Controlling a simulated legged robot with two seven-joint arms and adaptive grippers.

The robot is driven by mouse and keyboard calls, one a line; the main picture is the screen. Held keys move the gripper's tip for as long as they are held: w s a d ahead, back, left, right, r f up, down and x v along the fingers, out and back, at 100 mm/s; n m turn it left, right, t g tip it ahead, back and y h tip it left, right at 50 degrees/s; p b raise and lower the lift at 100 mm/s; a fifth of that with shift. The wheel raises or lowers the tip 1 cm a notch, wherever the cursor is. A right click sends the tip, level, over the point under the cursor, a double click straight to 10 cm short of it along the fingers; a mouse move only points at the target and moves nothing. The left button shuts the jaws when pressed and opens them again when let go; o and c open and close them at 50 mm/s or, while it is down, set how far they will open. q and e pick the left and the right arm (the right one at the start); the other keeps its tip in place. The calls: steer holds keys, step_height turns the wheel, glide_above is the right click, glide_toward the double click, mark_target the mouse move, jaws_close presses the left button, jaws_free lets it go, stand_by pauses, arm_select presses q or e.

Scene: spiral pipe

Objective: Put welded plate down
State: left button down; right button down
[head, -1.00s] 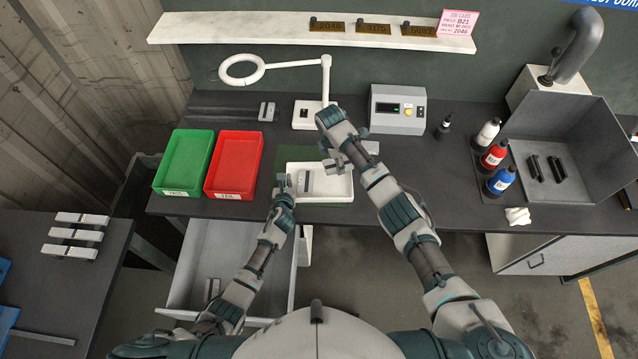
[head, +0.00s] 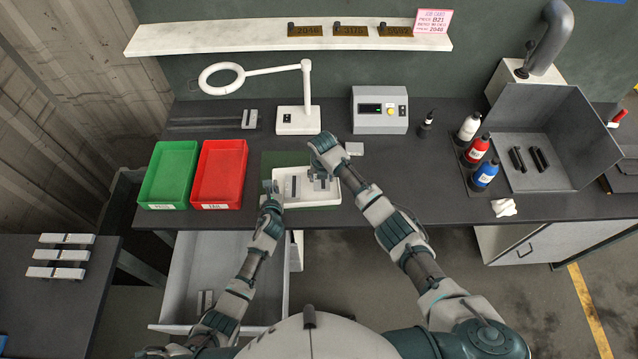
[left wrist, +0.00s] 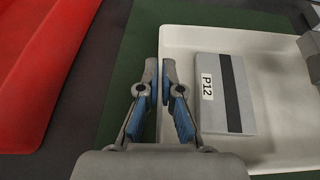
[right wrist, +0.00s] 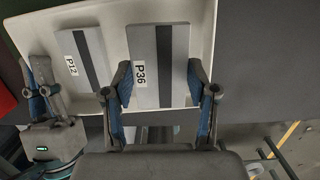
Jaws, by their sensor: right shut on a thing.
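A white tray (head: 300,203) stands on a green mat on the bench. A grey plate labelled P12 (head: 291,187) lies in its left part; it also shows in the left wrist view (left wrist: 222,95). My right gripper (right wrist: 155,88) is shut on a grey plate with a dark stripe, labelled P36 (right wrist: 170,62), over the tray's right part. I cannot tell whether that plate touches the tray floor. My left gripper (left wrist: 159,68) is at the tray's left edge, its fingers close together with a narrow gap on either side of the rim. Whether it grips the rim is unclear.
Green (head: 168,175) and red (head: 219,173) bins stand left of the tray. A lamp (head: 298,119) and a grey control box (head: 380,111) stand behind. A small grey block (head: 354,149) lies behind the right gripper. An open drawer (head: 225,275) is below.

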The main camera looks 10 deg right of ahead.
mark_target(321, 183)
steer(key=shift+f, duration=2.15)
steer(key=shift+c, duration=1.6)
jaws_free()
steer(key=r, duration=0.4)
steer(key=s+r, duration=0.1)
steer(key=r, duration=0.3)
steer(key=s+r, duration=0.1)
steer(key=r, duration=0.3)
steer(key=shift+w, duration=0.1)
arm_select(q)
steer(key=c, duration=1.2)
jaws_free()
steer(key=shift+c, duration=0.2)
arm_select(e)
steer(key=shift+f, duration=0.1)
